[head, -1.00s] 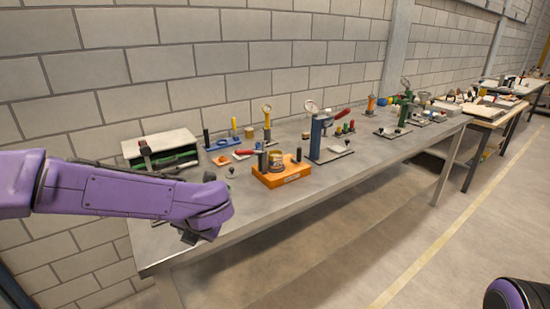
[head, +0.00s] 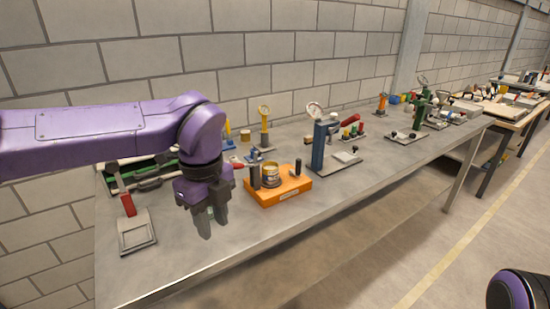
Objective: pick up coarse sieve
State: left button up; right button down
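I cannot tell for sure which thing is the coarse sieve. A flat, pale square frame with a red handle (head: 137,236) lies on the bench at the left, its handle pointing to the back. My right gripper is out of view.
A green case (head: 150,182) stands behind my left arm, partly hidden. A blue upright press (head: 320,146) with a dial and red lever stands right of the orange block. The front strip of the grey bench (head: 190,265) is clear.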

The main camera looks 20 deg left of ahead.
aim_at(270, 168)
jog(key=i, duration=1.4)
